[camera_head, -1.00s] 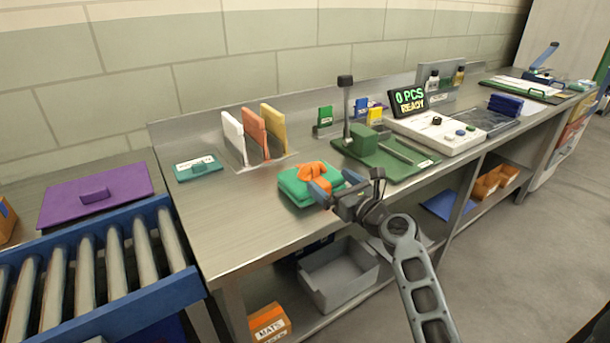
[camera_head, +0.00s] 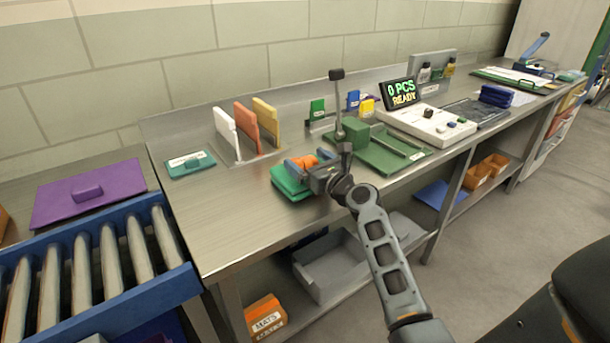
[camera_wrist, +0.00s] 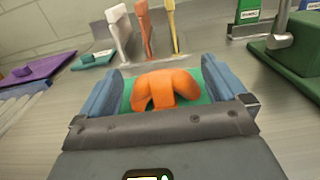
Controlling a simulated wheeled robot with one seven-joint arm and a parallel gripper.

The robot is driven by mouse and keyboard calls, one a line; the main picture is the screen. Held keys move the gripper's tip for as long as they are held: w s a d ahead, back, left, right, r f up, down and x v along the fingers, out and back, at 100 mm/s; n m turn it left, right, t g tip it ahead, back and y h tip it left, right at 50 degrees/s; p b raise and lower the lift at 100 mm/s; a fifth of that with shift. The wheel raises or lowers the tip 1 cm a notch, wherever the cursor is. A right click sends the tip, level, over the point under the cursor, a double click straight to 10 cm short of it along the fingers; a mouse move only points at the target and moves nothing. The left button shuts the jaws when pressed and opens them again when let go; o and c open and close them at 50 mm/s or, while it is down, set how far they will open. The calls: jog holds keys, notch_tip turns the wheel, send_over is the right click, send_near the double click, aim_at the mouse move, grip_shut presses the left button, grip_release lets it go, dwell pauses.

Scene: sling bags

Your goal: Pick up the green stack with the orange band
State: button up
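The green stack (camera_head: 289,184) lies flat on the steel bench near its front edge. Its orange band (camera_head: 304,162) rises on top in a loop. My gripper (camera_head: 309,161) is at the stack's top, and its body hides the stack's right part. In the wrist view my gripper (camera_wrist: 162,78) is open, with one blue finger on each side of the orange band (camera_wrist: 164,90). Gaps show between the band and both fingers. A strip of the green stack (camera_wrist: 127,94) shows behind the band.
White, red and yellow upright panels (camera_head: 247,126) stand behind the stack. A teal labelled plate (camera_head: 190,164) lies to the left. A green press with a lever (camera_head: 352,136) stands close on the right. A roller conveyor (camera_head: 110,258) adjoins the bench at left. The bench front-left is clear.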

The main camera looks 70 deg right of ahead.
jog(key=c, duration=1.7)
